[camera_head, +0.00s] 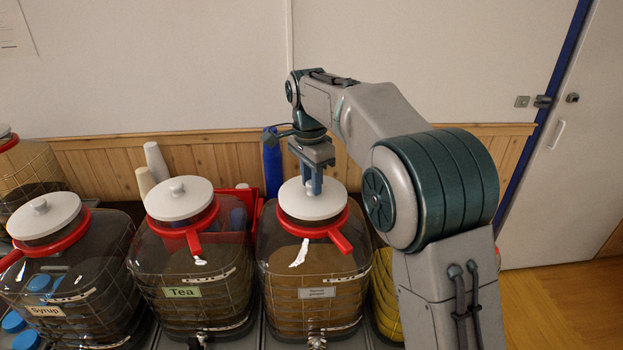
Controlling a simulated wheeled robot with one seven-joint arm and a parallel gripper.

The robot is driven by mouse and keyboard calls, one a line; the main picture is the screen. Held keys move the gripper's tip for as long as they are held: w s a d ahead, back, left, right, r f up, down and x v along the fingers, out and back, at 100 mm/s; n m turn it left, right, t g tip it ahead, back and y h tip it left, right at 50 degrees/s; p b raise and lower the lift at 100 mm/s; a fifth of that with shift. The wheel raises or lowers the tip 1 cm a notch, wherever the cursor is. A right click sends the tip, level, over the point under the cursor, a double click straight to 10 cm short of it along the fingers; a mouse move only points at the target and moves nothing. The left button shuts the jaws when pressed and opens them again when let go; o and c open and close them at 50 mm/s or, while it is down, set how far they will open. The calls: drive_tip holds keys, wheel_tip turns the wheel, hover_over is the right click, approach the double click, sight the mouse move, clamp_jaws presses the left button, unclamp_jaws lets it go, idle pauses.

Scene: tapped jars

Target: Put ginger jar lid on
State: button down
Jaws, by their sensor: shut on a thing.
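A white round lid (311,204) is at the mouth of the third jar (312,270), inside its red collar (333,233). It looks level, but I cannot tell whether it rests fully on the rim. My gripper (313,184) points down from above and is shut on the lid's knob, which the fingers mostly hide. This clear square jar holds brown liquid. Its small pale label (317,293) is too small to read surely, so I cannot confirm it is the ginger jar.
Left stand the lidded Tea jar (190,270) and Syrup jar (65,270), with another jar (20,172) behind at far left. White cups (156,160), a blue bottle (272,165) and a red crate (257,212) are behind. Something yellow (384,290) is close on the right, partly behind my arm.

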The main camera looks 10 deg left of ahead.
drive_tip(key=c, duration=1.1)
unclamp_jaws()
drive_tip(key=shift+o, duration=0.2)
drive_tip(key=shift+r, duration=0.1)
wheel_tip(320, 180, up, 14)
drive_tip(key=p, duration=0.1)
drive_tip(key=shift+s+a, duration=0.15)
drive_tip(key=shift+s, duration=0.05)
drive_tip(key=shift+f, duration=0.2)
